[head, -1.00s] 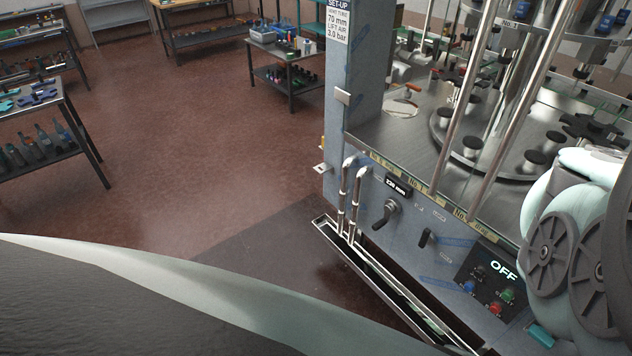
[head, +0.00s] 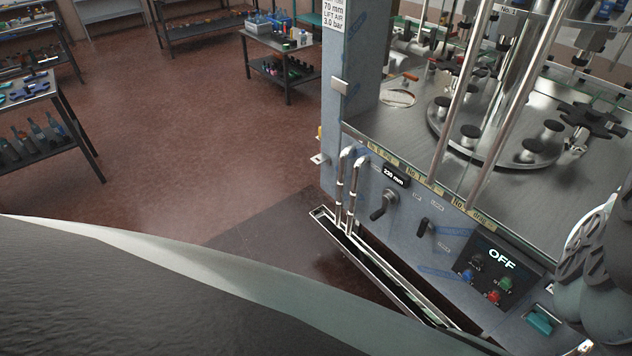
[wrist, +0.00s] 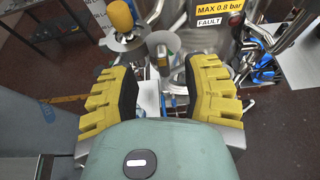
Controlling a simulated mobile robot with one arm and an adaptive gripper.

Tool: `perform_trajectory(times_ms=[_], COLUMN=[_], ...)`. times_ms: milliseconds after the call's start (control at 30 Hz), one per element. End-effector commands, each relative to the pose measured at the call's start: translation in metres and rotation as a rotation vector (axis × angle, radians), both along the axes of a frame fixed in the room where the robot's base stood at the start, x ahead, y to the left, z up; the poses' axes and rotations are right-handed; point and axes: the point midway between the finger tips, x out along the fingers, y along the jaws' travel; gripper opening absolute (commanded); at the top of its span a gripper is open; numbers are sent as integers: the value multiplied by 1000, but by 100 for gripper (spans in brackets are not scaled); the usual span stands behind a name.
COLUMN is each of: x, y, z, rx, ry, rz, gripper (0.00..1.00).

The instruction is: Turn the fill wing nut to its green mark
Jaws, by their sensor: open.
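My gripper (wrist: 161,88) shows in the wrist view with its two yellow ridged fingers spread wide and nothing between them. Beyond the fingertips is a cluster of metal fittings. In it are a yellow rounded knob (wrist: 120,16) on a metal disc and a grey upright fitting (wrist: 163,46) with a small yellowish part in front. In the head view my gripper is out of sight; only parts of my arm show at the right edge.
The filling machine (head: 420,200) stands at the right, with an OFF display (head: 502,260), a black lever handle (head: 384,204) and a narrow drip tray (head: 375,268). A label reading MAX 0.8 bar (wrist: 219,9) is at the upper right. Open floor (head: 230,150) lies left of the machine.

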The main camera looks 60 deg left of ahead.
Motion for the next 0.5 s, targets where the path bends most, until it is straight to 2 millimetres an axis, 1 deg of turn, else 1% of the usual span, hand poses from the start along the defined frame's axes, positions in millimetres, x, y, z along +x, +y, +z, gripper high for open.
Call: perform_trajectory(times_ms=[33, 200, 400, 500], x=[-3, 0, 2, 3], y=[-9, -28, -46, -52], z=[-5, -14, -22, -23], rx=[0, 1, 1, 1], ry=[0, -3, -3, -2], rz=[-9, -9, -6, -4], gripper=[47, 47, 47, 47])
